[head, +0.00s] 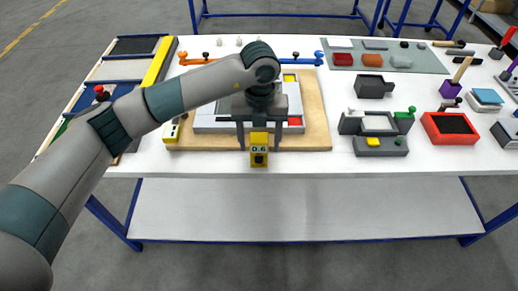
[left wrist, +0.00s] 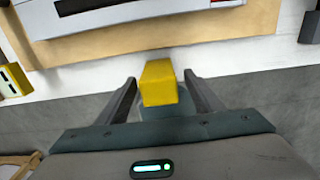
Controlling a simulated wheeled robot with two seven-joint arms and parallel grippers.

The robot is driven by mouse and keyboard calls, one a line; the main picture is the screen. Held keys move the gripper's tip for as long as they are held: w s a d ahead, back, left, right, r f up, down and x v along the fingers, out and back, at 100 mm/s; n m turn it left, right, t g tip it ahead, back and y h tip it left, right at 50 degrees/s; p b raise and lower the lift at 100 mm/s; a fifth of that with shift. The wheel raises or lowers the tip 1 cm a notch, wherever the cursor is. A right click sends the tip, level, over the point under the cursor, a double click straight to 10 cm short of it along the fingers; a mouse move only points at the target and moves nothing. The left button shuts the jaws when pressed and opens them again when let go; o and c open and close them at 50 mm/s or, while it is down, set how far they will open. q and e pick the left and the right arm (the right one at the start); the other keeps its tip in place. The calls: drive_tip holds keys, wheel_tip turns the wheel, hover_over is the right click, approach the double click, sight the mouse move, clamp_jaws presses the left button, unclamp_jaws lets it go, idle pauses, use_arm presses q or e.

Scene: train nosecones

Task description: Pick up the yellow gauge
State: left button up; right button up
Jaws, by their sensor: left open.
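The yellow gauge (head: 259,157) is a small yellow block with a "0.6" label on its front, at the front edge of the white table. My left gripper (head: 259,145) comes down over it, with one finger on each side. In the left wrist view the gauge (left wrist: 159,83) shows between the two open fingers (left wrist: 158,88), with gaps visible on both sides. Its lower part is hidden from the wrist camera. My right gripper is not in view.
A wooden board (head: 318,120) with a grey-white tray lies just behind the gauge. Grey fixtures (head: 380,146) and a red box (head: 450,128) stand to the right. The table's front edge is close.

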sight(259, 153)
use_arm(q)
drive_tip(key=shift+s+f+p, duration=0.1)
drive_tip(key=shift+f+p, duration=0.75)
drive_tip(key=shift+f, duration=0.05)
wheel_tip(259, 153, down, 2)
drive_tip(key=shift+f+p, duration=0.1)
drive_tip(key=shift+p, duration=0.25)
drive_tip(key=shift+f, duration=0.45)
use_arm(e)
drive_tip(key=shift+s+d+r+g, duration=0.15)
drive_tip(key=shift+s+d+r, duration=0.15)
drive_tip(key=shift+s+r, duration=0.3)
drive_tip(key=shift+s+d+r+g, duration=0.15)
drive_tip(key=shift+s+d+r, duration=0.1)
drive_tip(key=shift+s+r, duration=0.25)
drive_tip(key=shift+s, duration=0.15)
use_arm(q)
drive_tip(key=c, duration=1.3)
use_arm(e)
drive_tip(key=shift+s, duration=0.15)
